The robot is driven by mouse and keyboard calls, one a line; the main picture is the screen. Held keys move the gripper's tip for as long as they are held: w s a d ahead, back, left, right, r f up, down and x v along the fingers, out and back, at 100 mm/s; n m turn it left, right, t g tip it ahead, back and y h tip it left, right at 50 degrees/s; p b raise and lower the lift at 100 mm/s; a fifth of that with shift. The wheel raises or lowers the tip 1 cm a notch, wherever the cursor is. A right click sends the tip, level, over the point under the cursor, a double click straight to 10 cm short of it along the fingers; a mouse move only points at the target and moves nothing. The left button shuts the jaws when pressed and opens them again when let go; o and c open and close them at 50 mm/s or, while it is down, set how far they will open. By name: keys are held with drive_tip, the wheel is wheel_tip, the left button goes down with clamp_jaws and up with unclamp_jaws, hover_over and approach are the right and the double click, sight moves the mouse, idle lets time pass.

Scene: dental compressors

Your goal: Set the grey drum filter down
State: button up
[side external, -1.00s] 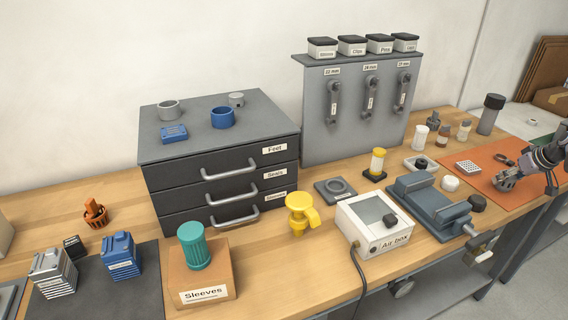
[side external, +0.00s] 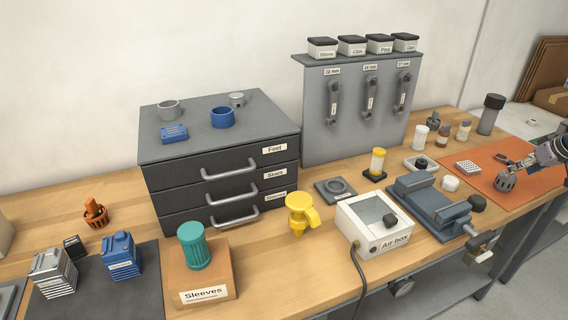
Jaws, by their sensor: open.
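The grey drum filter (side external: 505,182) stands on the orange mat (side external: 480,186) at the right, near the mat's front edge. It is small in view and looks ribbed and upright. My gripper (side external: 514,167) is open, just above and to the right of the filter. It appears clear of the filter, though a small gap is hard to judge at this size.
A small white perforated block (side external: 467,167) and a dark ring-like item (side external: 499,158) are on the mat. Several small jars stand behind the mat.

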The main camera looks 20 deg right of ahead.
drive_tip(key=d+v, duration=0.1)
drive_tip(key=v, duration=0.5)
drive_tip(key=w+a+r+n, duration=0.1)
drive_tip(key=a+r, duration=0.1)
drive_tip(key=a, duration=1.1)
drive_tip(key=w+a+r+n, duration=0.1)
drive_tip(key=a+r, duration=0.1)
drive_tip(key=a, duration=1.1)
drive_tip(key=s+a+f+y, duration=0.1)
drive_tip(key=s+a, duration=0.3)
drive_tip(key=a, duration=0.4)
drive_tip(key=s+a+f+n+t, duration=0.1)
drive_tip(key=s+a+f, duration=0.2)
drive_tip(key=a, duration=0.5)
drive_tip(key=shift+s+a+y, duration=0.35)
drive_tip(key=shift+s+y, duration=0.05)
drive_tip(key=shift+s, duration=0.25)
